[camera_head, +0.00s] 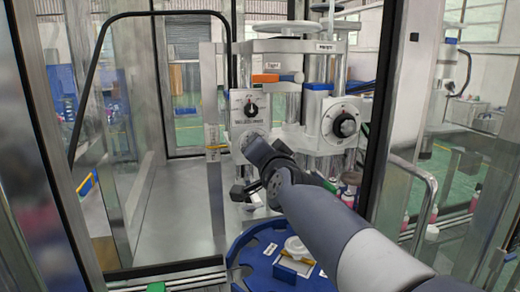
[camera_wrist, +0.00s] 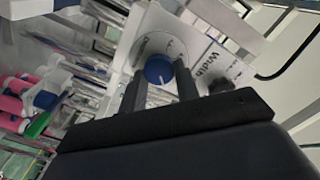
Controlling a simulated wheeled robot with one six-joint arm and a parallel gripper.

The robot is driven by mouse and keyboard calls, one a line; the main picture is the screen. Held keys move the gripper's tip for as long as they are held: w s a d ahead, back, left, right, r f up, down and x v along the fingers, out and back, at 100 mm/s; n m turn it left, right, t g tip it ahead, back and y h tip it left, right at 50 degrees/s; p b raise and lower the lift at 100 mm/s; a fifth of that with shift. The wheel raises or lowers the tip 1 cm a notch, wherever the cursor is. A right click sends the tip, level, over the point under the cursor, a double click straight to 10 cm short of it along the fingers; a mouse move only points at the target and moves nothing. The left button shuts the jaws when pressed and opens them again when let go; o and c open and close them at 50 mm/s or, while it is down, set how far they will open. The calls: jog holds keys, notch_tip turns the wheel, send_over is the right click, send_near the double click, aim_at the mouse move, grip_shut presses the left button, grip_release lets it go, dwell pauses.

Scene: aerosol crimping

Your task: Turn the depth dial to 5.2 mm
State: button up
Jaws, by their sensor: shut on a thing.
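My gripper (camera_wrist: 158,88) is shut on a blue knob (camera_wrist: 158,68) with a white pointer line, one dark finger on each side. The knob sits on a round pale dial plate (camera_wrist: 150,43) on a white panel. A label with the word "Width" (camera_wrist: 208,62) is beside it; I cannot tell which dial it names, and the dial's numbers are too small to read. In the head view my arm covers this knob, at the lower part of the left panel (camera_head: 235,120). Above it on that panel is a black knob (camera_head: 252,109).
A larger dial with a black knob (camera_head: 345,125) is on the right of the machine. An orange handle (camera_head: 266,78) is above the left panel. A blue round tray (camera_head: 240,250) lies below my arm. Door frames stand left and right. Pink bottles (camera_wrist: 12,105) are at left.

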jog(key=o, duration=1)
jog(key=s, duration=0.3)
jog(key=s+d+p, duration=0.1)
jog(key=s, duration=0.3)
jog(key=s+d+p, duration=0.1)
jog(key=s, duration=0.2)
jog(key=shift+s+d, duration=0.1)
jog(key=shift+s, duration=0.2)
jog(key=w, duration=0.3)
jog(key=w+a+b, duration=0.1)
jog(key=w, duration=0.3)
jog(key=w+a+b, duration=0.1)
jog(key=w, duration=0.2)
jog(key=shift+w+a, duration=0.1)
jog(key=shift+w, duration=0.2)
